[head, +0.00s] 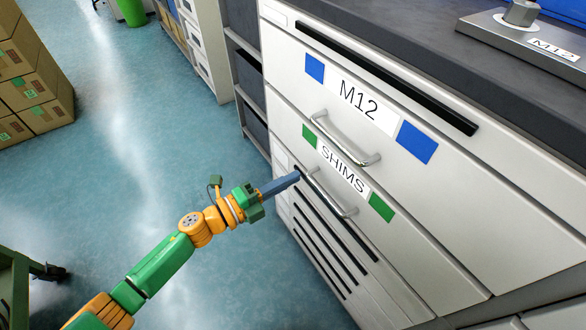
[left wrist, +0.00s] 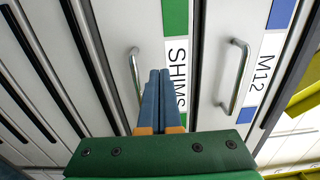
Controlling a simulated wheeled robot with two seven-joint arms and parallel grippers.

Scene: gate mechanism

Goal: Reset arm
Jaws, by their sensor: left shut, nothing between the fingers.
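My left arm comes in from the lower left in the head view. Its left gripper (head: 297,176) has blue fingers that are shut and empty. The fingertips are close to the SHIMS drawer handle (head: 327,192), at its upper left end; I cannot tell whether they touch it. In the left wrist view the shut fingers (left wrist: 166,75) point at the drawer fronts, beside the SHIMS handle (left wrist: 137,75) and over part of the SHIMS label (left wrist: 180,65). The M12 drawer handle (left wrist: 235,77) is to the right there. My right gripper is in neither view.
The cabinet (head: 420,200) has the M12 drawer (head: 380,95) above the SHIMS drawer, both apparently shut. A dark worktop (head: 440,50) bears a metal block labelled M12 (head: 525,35). Cardboard boxes (head: 35,85) stand at upper left. The blue floor (head: 120,150) between is clear.

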